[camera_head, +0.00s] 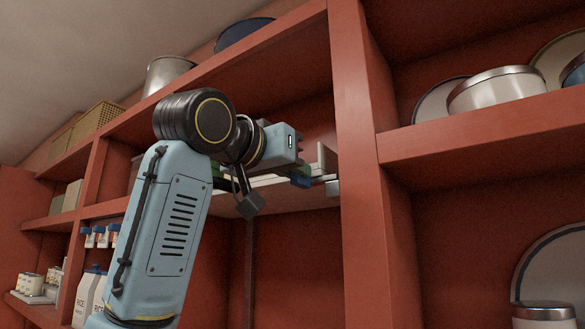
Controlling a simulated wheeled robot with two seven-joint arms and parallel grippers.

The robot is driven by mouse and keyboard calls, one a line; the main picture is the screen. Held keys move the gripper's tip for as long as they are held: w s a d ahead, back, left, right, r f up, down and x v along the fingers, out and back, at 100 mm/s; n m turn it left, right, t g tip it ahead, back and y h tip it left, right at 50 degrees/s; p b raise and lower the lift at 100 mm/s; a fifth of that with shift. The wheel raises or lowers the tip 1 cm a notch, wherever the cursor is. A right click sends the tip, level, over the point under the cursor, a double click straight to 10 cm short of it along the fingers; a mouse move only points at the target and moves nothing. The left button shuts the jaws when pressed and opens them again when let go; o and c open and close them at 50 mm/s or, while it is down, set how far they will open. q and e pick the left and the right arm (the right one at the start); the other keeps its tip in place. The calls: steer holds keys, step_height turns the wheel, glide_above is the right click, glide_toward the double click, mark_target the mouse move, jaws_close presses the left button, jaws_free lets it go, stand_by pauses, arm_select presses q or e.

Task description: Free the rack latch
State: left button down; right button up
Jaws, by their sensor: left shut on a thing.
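My left arm rises from the bottom, and its left gripper (322,168) reaches into the middle compartment beside the red upright post. The gripper is shut on a small part at the rack's right end, which I take to be the rack latch; the fingers and wrist hide most of it. The rack (268,181) shows as a pale, flat edge on the shelf behind my wrist, with green and blue parts near it. A small grey block (332,187) sits at its right end, close to the post. My right gripper is not in view.
The red post (362,180) stands close to the right of my gripper. A metal pot (168,73) and woven baskets (98,117) are on the upper left shelf. Bottles and cartons (86,296) fill the lower left.

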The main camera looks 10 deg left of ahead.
arm_select(q)
steer(key=a, duration=0.1)
steer(key=w+a, duration=0.1)
steer(key=a, duration=0.1)
steer(key=shift+r, duration=0.1)
steer(key=c, duration=1.8)
jaws_free()
steer(key=o, duration=0.4)
steer(key=shift+w+a, duration=0.15)
steer(key=shift+a, duration=0.1)
steer(key=shift+d, duration=0.1)
steer(key=b+v, duration=0.4)
steer(key=v, duration=0.9)
steer(key=shift+s, duration=0.25)
